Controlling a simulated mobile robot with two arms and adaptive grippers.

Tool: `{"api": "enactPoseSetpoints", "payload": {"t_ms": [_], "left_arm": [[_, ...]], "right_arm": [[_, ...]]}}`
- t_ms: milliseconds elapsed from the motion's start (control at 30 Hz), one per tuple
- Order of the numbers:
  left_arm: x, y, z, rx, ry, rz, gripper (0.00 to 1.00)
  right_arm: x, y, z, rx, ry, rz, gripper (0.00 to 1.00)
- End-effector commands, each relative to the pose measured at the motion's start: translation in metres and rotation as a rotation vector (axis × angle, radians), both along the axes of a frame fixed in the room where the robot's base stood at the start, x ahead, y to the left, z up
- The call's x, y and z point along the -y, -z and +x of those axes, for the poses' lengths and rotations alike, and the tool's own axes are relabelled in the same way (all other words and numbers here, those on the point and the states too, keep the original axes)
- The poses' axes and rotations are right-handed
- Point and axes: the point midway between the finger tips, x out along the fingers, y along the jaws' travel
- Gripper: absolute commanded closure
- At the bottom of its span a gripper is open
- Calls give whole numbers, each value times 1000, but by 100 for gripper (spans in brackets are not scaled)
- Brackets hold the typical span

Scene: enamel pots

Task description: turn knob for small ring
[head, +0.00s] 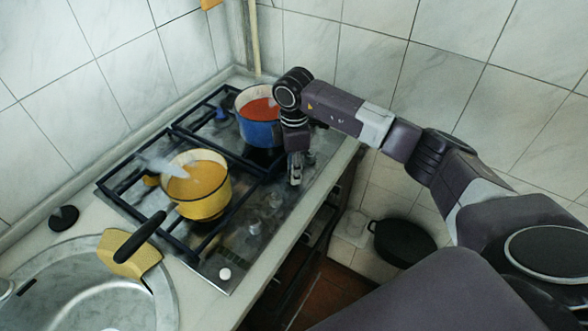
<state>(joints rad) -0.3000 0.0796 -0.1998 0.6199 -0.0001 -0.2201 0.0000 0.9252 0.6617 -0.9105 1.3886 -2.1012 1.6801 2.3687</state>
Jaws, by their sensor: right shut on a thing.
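The gas hob (215,255) has a row of control knobs along its right edge. My right gripper (295,181) reaches down over the far part of this row, to the right of the blue pot. Its fingers point down and are shut on a knob there, which they mostly hide. My left gripper is out of view. Which burner carries the small ring I cannot tell.
A blue pot (259,133) with red contents stands close by the right gripper. A yellow pot (203,205) with a dark handle sits on the nearer grate. A steel sink (75,290) with a yellow cloth (131,254) is at lower left. A black pan (403,243) is on the right.

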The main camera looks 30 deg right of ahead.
Motion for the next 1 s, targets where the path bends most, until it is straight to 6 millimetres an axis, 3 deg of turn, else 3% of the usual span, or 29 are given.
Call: {"api": "enactPoseSetpoints", "payload": {"t_ms": [167, 200, 367, 733, 1000], "left_arm": [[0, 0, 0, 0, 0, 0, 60], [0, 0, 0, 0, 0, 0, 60], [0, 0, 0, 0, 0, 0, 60], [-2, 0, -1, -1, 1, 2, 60], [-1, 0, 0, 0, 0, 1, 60]], "right_arm": [[1, -2, 2, 7, 4, -1, 100], [1, -2, 2, 7, 4, -1, 74], [1, -2, 1, 4, 2, 0, 58], [0, -8, 1, 3, 0, 1, 58], [0, -60, 2, 8, 1, 1, 58]]}}
